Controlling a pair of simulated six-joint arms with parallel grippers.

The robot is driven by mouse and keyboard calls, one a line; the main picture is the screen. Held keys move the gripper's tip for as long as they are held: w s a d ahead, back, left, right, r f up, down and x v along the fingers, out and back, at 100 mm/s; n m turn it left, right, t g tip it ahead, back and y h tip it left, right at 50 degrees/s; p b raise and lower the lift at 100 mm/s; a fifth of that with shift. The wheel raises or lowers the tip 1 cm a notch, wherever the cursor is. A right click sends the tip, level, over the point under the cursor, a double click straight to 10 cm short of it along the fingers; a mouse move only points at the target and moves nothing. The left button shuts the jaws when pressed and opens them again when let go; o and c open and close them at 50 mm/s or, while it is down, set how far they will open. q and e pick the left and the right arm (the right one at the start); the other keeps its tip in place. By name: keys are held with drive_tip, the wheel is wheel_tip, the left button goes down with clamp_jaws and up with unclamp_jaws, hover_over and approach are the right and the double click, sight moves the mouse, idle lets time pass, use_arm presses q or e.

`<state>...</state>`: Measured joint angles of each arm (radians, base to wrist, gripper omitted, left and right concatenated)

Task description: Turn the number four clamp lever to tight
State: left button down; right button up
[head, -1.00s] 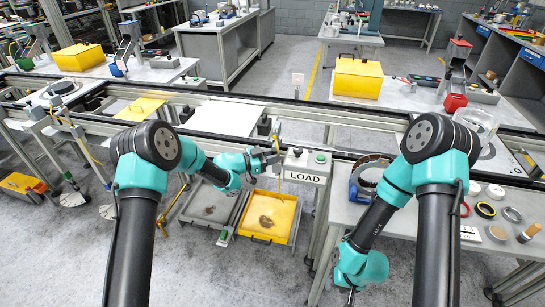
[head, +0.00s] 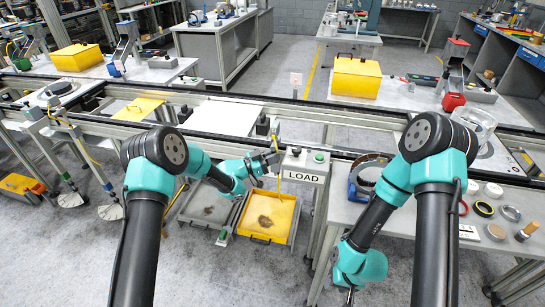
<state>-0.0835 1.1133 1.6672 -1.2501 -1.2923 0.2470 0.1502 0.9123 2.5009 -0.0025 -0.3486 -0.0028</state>
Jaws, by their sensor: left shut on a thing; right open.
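My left gripper (head: 274,158) is at the front rail of the conveyor, just left of the LOAD box. It is shut on a small, thin upright part that looks like a clamp lever (head: 276,141), with a yellowish tip showing above the fingers. The fingers and my wrist hide most of it, and no number can be read on it. My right gripper (head: 350,294) hangs low in front of the right bench, near the bottom of the head view. It is open, and nothing shows in it.
The LOAD box (head: 304,168) with a green button stands close to the right of my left gripper. A yellow tray (head: 270,205) and a grey tray (head: 206,193) sit below. A white plate (head: 222,118) lies on the conveyor behind. Rings and small parts crowd the right bench.

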use_arm(q)
drive_tip(key=c, duration=1.4)
unclamp_jaws()
drive_tip(key=shift+c, duration=0.2)
drive_tip(key=shift+a, duration=0.1)
drive_tip(key=v, duration=1.7)
drive_tip(key=shift+a+f, duration=0.1)
drive_tip(key=shift+f, duration=0.1)
